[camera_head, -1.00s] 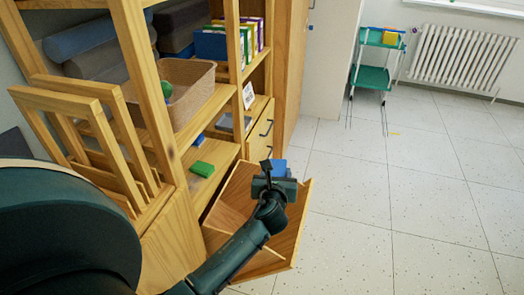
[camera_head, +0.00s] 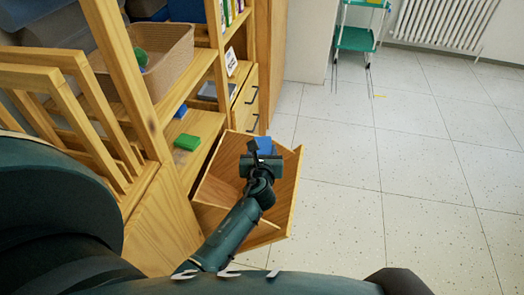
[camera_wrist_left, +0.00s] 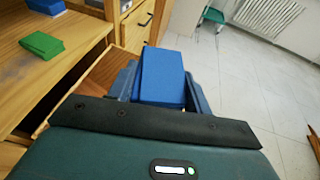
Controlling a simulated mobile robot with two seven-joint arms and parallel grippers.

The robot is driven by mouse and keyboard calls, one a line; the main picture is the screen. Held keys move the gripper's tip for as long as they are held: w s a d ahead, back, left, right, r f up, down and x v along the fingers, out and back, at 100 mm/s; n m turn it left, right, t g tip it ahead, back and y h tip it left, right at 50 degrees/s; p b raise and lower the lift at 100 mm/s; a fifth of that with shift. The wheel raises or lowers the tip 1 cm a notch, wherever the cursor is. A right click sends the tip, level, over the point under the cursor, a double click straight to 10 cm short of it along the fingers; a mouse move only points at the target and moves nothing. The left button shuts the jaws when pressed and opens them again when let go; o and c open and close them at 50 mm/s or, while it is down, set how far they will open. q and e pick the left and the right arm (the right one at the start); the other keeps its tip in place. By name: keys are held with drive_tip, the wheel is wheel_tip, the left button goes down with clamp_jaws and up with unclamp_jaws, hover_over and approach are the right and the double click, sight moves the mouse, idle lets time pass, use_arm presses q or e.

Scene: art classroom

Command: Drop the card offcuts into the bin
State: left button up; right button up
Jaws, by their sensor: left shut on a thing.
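My left gripper (camera_head: 262,152) is shut on a blue block (camera_head: 265,144); in the left wrist view the block (camera_wrist_left: 161,77) sits between its two fingers. The gripper is over an open, tilted-out wooden bin (camera_head: 285,200) at the front of the shelf unit. I cannot tell its height above the bin. A green block (camera_head: 187,142) lies on the lower shelf left of the gripper, and another blue block (camera_head: 180,110) lies behind it. Both also show in the left wrist view. I cannot tell whether any of these blocks are card offcuts. My right gripper is not in view.
The wooden shelf unit (camera_head: 165,190) with upright frames (camera_head: 45,82) stands close at left. A woven basket (camera_head: 165,60) is on a higher shelf. A green trolley (camera_head: 355,38) and radiator (camera_head: 445,25) are far back. The tiled floor (camera_head: 420,170) at right is clear.

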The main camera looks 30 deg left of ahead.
use_arm(q)
drive_tip(key=shift+f, duration=0.15)
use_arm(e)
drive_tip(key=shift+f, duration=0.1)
use_arm(q)
drive_tip(key=o, duration=1)
